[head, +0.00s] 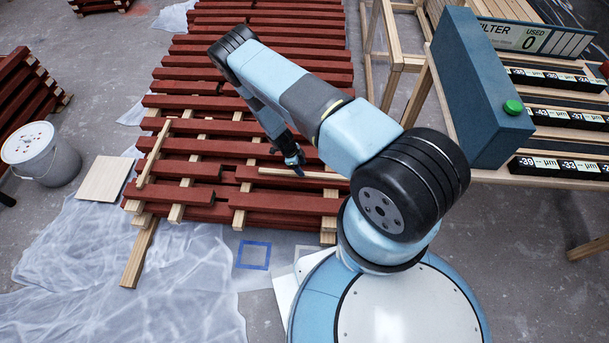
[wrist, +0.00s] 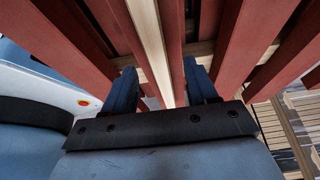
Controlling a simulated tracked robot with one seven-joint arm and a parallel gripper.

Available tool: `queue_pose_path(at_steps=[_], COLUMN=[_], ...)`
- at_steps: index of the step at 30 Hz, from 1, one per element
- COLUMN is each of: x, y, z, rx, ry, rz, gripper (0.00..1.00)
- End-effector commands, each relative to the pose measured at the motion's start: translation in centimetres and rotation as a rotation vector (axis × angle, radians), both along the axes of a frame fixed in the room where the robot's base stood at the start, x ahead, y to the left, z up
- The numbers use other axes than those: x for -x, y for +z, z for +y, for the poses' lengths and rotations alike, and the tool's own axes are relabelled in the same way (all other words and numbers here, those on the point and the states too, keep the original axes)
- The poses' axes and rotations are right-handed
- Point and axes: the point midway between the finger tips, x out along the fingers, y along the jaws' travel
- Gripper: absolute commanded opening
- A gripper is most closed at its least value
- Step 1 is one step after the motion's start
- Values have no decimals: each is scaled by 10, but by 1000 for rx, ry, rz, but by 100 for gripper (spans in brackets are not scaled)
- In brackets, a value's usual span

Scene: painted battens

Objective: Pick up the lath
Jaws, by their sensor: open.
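A pale wooden lath (head: 318,175) lies on top of the stacked red battens (head: 240,67), just at my gripper (head: 294,165). In the wrist view the lath (wrist: 151,38) runs lengthwise between the two blue fingers of my gripper (wrist: 160,80). The fingers are open, with a gap on each side of the lath. In the head view my arm hides the lath's right end. A second pale lath (head: 153,154) lies slanted on the left part of the stack.
A wooden rack with a blue box (head: 480,100) and green button is at right. Plastic sheeting (head: 120,260) covers the floor in front.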

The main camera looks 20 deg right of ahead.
Motion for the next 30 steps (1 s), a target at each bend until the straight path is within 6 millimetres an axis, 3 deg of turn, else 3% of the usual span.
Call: queue_pose_path(at_steps=[7,17,30], x=[8,9,9], y=[-31,-38,-38], z=[-7,-10,-10], rx=[-1,-1,-1], ry=[1,0,1], rz=[2,0,0], gripper=[57,57,16])
